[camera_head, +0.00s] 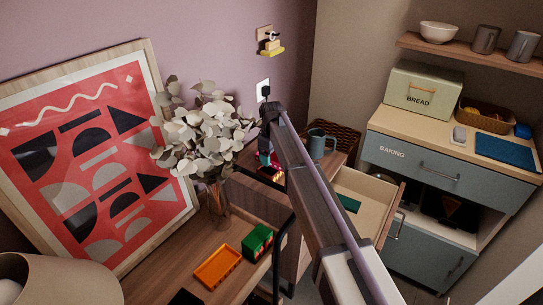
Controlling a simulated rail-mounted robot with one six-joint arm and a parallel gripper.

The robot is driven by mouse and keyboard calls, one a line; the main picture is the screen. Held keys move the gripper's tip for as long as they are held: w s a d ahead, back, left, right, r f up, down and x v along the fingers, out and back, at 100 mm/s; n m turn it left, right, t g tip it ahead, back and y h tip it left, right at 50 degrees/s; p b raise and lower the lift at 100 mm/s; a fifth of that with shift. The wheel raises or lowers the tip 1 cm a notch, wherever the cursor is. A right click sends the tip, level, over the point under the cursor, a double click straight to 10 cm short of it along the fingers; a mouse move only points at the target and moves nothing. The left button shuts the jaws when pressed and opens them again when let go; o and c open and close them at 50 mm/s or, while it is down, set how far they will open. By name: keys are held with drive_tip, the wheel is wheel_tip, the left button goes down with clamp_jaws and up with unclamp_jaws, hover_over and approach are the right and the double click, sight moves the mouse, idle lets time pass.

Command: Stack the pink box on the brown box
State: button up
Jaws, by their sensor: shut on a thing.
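My gripper (266,146) hangs below the far end of my arm, in the middle of the camera_head view, above the wooden cabinet top. It is small and dark here, and my arm hides part of it. It is shut on a small pinkish-red thing, which looks like the pink box (264,159). Another small reddish patch shows just below it, too small to make out. I cannot clearly pick out the brown box; it may be hidden behind my gripper or arm.
A vase of pale leaves (208,130) stands left of my gripper. A blue-grey mug (318,143) and a dark wicker basket (346,141) are to the right. An open drawer (372,196) juts out. An orange tray (217,267) and a green box (257,240) are nearer.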

sight(272, 159)
drive_tip(key=shift+f, duration=0.35)
drive_tip(key=o, duration=0.9)
wheel_tip(272, 159, up, 13)
drive_tip(key=p, duration=1.2)
drive_tip(key=shift+r+p, duration=0.15)
drive_tip(key=shift+p, duration=0.25)
drive_tip(key=shift+s+d, duration=0.1)
